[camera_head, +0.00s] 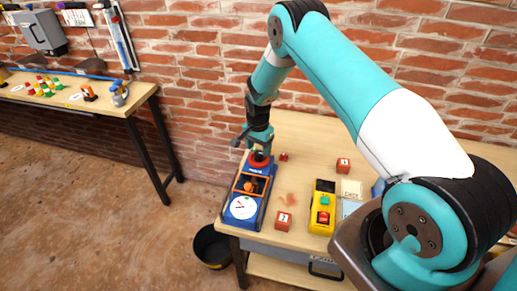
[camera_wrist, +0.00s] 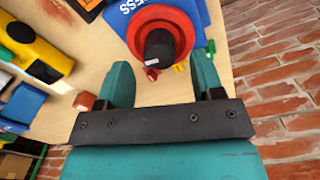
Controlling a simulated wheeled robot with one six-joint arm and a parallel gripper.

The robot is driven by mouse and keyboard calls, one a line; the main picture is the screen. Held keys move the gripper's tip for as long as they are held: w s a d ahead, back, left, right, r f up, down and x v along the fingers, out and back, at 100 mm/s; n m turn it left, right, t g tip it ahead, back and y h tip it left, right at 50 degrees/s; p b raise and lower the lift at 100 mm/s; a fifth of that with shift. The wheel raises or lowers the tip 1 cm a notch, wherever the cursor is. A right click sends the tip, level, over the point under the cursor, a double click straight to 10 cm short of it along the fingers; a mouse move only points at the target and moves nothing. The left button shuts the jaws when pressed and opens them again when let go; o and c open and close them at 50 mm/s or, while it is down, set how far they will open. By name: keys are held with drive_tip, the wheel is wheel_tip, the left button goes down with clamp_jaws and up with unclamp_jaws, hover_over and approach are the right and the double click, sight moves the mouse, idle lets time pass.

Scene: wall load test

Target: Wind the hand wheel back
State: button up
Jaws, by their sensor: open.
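The hand wheel (camera_wrist: 179,38) is a red ring with a black knob standing up from it, on a blue press (camera_wrist: 115,12) in the wrist view. In the head view the blue press (camera_head: 247,207) lies along the left part of the table with a white dial, and the red wheel (camera_head: 259,161) shows at its far end, partly hidden under my arm. My gripper (camera_wrist: 163,75) is open, its two teal fingers apart in front of the wheel's near edge. Nothing is held between them. I cannot tell whether a finger touches the wheel.
A yellow box with green and red buttons (camera_head: 321,208) stands right of the press. Red numbered blocks (camera_head: 283,221) and a card (camera_head: 351,189) lie on the table. A brick wall (camera_head: 200,90) is close behind. A black bucket (camera_head: 211,247) stands on the floor.

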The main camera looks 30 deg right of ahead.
sight(259, 157)
drive_tip(key=shift+f, duration=1.45)
drive_tip(key=shift+c, duration=0.4)
drive_tip(key=c, duration=0.8)
drive_tip(key=shift+c, duration=0.2)
drive_tip(key=shift+n, duration=0.3)
